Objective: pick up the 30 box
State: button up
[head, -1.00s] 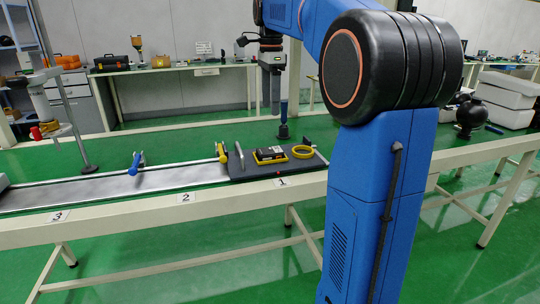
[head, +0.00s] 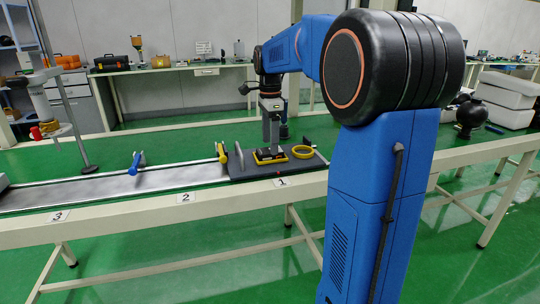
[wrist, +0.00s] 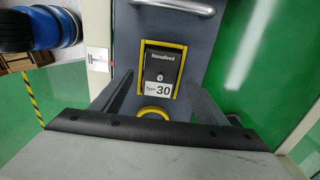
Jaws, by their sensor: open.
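The 30 box (wrist: 160,68) is a dark box with a white "Type 30" label, set in a yellow frame (wrist: 183,60) on the dark grey tray. In the head view the box (head: 263,154) sits low in its frame on the tray at station 1, partly hidden by my fingers. My gripper (head: 271,142) points down just above the box. In the wrist view my gripper (wrist: 159,88) is open, with one finger at each side of the box. I cannot tell whether the fingers touch it.
The grey tray (head: 245,174) also holds a yellow ring (head: 303,152) right of the box and has upright handles at its ends. A conveyor track (head: 110,185) runs left along the bench, with blue and yellow clamps (head: 135,163). A dark round vase (head: 470,113) stands at the right.

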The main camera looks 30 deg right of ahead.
jog(key=shift+f, duration=1.3)
jog(key=shift+c, duration=0.7)
jog(key=c, duration=1.1)
